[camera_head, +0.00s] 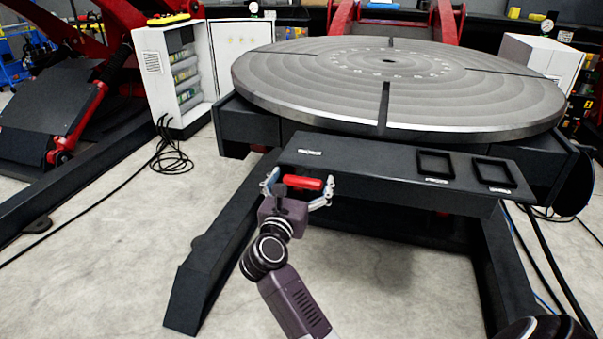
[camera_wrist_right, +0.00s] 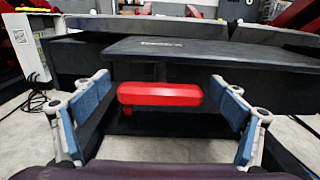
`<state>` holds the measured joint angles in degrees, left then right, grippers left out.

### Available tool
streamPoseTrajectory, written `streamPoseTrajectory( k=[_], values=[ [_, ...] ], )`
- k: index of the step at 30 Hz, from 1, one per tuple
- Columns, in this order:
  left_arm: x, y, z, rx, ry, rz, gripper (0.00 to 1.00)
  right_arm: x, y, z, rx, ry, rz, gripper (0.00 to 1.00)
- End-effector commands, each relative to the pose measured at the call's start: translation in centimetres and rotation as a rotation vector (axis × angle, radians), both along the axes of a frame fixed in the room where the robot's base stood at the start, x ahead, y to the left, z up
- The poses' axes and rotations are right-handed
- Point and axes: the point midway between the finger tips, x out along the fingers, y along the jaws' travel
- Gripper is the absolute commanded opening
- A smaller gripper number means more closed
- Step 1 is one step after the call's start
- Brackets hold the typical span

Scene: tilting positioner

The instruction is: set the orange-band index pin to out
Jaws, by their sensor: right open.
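I cannot make out an index pin with an orange band in either view. A red bar-shaped handle (camera_head: 305,183) sits at the front left of the dark shelf below the turntable. It also shows in the right wrist view (camera_wrist_right: 160,94), lying level, with a small red piece below its left end. My right gripper (camera_head: 299,184) is open, with one blue-padded finger on each side of the handle; in the wrist view its fingers (camera_wrist_right: 160,88) stand apart from the handle's ends. My left gripper is not in view.
The dark shelf (camera_head: 370,160) carries two empty black frames (camera_head: 435,163) on its right. The large round turntable (camera_head: 400,85) lies behind it. A dark sloping leg (camera_head: 215,255) stands left of my arm. A white cabinet (camera_head: 160,75) and loose cables are farther left.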

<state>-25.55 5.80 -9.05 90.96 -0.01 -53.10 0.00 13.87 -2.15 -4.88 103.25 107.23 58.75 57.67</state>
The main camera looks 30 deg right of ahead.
Motion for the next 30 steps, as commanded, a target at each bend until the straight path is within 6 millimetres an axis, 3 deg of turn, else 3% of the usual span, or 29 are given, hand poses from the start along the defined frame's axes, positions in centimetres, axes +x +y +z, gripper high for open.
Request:
streamPoseTrajectory(
  k=[7,23,30],
  values=[
    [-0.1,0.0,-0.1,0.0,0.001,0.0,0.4,0.0,0.0,0.0,-0.001,0.001,0.0,0.88],
    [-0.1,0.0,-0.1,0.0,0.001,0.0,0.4,0.0,0.0,0.0,-0.001,0.001,0.0,0.29],
    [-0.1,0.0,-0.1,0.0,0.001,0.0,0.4,-1.0,1.3,-0.2,0.002,0.003,0.002,0.28]
  ],
)
